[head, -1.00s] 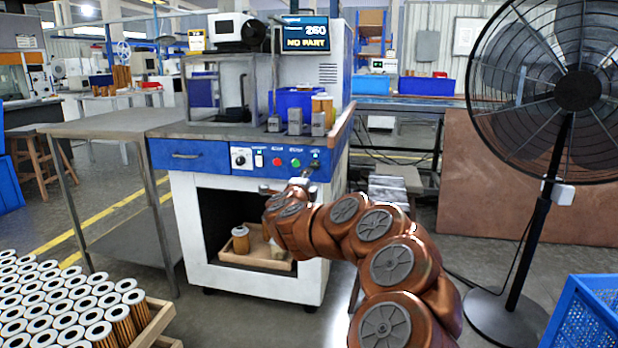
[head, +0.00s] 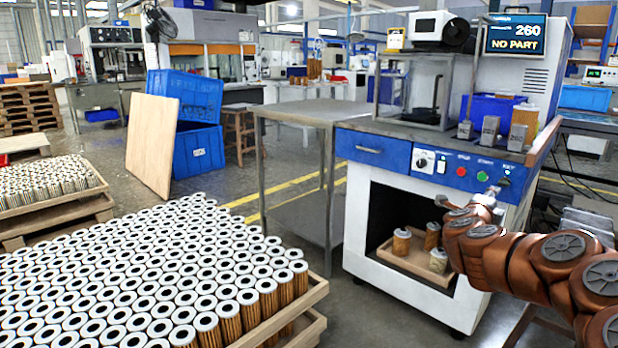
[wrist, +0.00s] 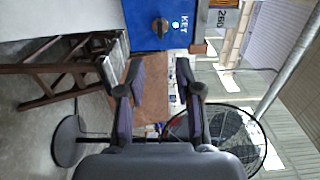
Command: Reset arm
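My copper-brown arm reaches in from the right in the head view, and its gripper (head: 488,196) is small there, in front of the machine's control panel. In the wrist view my gripper (wrist: 160,75) has its two dark fingers spread apart, with nothing between them. The blue panel (wrist: 165,22) with the KEY switch (wrist: 159,28) lies beyond the fingertips, apart from them. The white and blue machine (head: 400,235) has a display (head: 515,37) reading 260 and NO PART.
A wooden tray (head: 405,262) with filter cartridges sits in the machine's lower opening. A pallet (head: 315,295) full of cartridges fills the front left. A grey table (head: 315,110) adjoins the machine. Blue crates (head: 197,150) stand farther back. A fan (wrist: 235,140) shows in the wrist view.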

